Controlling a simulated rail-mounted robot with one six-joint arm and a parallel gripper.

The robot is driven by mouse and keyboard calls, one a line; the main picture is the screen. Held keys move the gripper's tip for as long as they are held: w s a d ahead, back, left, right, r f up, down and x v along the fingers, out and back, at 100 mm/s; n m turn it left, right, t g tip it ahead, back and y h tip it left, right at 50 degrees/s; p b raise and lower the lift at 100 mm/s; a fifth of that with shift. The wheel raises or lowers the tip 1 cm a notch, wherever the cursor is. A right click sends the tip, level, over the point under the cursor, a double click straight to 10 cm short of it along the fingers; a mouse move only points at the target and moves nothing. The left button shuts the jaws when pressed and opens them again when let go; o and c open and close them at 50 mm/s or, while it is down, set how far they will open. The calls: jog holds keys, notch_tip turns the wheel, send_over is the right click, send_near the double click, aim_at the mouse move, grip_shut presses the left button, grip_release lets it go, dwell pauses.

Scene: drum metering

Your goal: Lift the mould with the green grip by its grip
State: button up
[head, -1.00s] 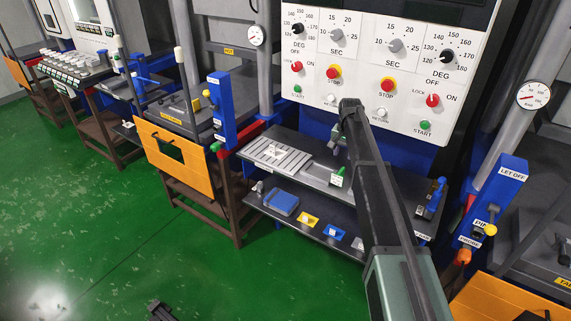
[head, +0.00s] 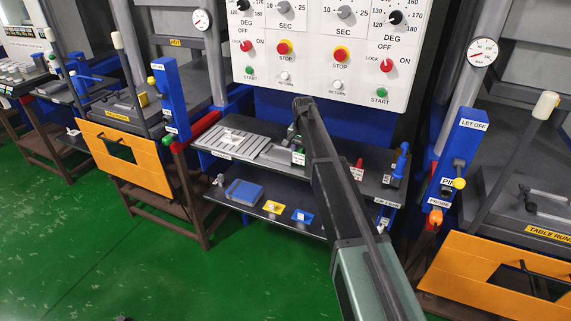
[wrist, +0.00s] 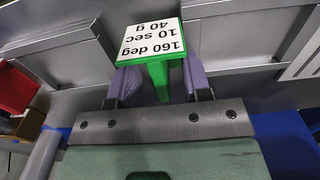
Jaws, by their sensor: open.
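The green grip (wrist: 158,78) stands in the wrist view under a white tag (wrist: 150,40) reading 160 deg, 10 sec, 40 g. My gripper (wrist: 161,82) is open, with one purple-grey finger on each side of the green grip; whether either finger touches it I cannot tell. Grey metal surfaces lie behind it, and the mould's outline is not clear there. In the head view the tag (head: 298,159) shows small on the upper shelf, just below my gripper, and my arm partly covers this spot.
A red grip with a tag (head: 357,172) stands to the right on the dark upper shelf (head: 375,190). A slatted metal rack (head: 232,142) lies to the left. The control panel hangs above.

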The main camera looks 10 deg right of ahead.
jog(key=shift+f, duration=0.4)
jog(key=shift+c, duration=0.2)
grip_shut()
jog(key=shift+r+p, duration=0.1)
jog(key=shift+p, duration=0.25)
notch_tip(320, 180, up, 20)
jog(key=p, duration=1.9)
jog(key=shift+p, duration=0.4)
